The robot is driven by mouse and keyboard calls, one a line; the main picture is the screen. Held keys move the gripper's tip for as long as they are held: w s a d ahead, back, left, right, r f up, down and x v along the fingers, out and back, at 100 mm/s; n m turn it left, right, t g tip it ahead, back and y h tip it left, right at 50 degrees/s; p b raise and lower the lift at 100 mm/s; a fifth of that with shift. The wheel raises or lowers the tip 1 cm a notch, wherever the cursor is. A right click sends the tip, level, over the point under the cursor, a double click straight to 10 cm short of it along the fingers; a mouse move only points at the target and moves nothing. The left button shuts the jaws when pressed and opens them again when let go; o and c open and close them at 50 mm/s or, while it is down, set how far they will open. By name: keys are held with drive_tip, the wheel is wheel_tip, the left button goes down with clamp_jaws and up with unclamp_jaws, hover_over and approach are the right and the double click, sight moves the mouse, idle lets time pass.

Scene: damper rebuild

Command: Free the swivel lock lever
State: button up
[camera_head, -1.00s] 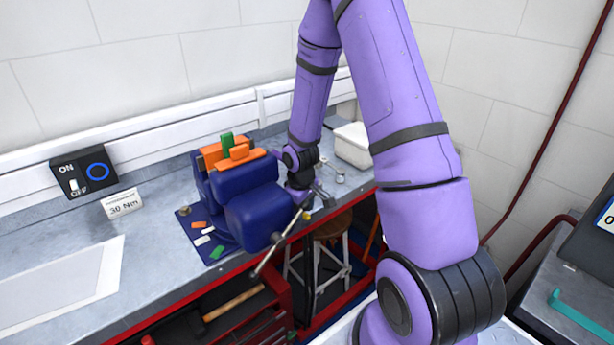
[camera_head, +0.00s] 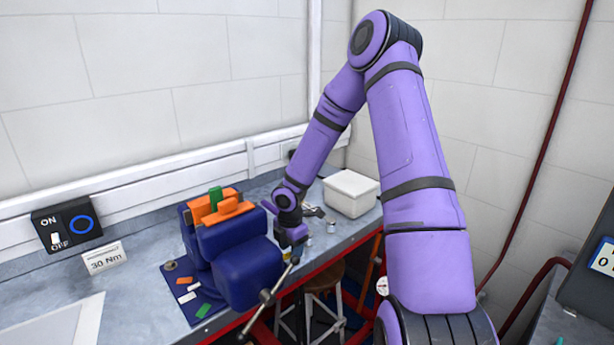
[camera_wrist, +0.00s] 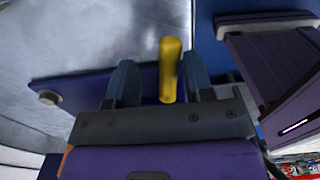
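The swivel lock lever shows as a yellow handle (camera_wrist: 170,68) in the wrist view. My gripper (camera_wrist: 156,76) is open, with one dark blue finger on each side of the yellow handle. The handle is nearer the right finger, and I cannot tell whether they touch. In the head view my gripper (camera_head: 292,236) points down at the right side of the blue vise (camera_head: 238,262). A small yellow spot (camera_head: 286,257) shows just below it, and the rest of the lever is hidden there.
The vise has orange jaw covers (camera_head: 222,206) with a green piece on top, and a metal bar handle (camera_head: 266,298) at its front. Small coloured pieces lie on its blue base. A white box (camera_head: 351,192) stands behind on the bench, and a stool (camera_head: 322,290) stands below.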

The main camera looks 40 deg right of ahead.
wheel_tip(320, 180, up, 11)
drive_tip(key=s+a+r+m+t+h, duration=0.1)
drive_tip(key=s+a+r+m, duration=0.2)
drive_tip(key=s+r+m, duration=0.2)
drive_tip(key=s+a+r+m+h, duration=0.2)
drive_tip(key=s+r+m, duration=0.4)
drive_tip(key=r, duration=0.8)
drive_tip(key=s+a, duration=0.1)
drive_tip(key=s, duration=0.2)
drive_tip(key=shift+s+r+t, duration=0.2)
drive_tip(key=shift+s+t, duration=0.1)
drive_tip(key=shift+t, duration=0.1)
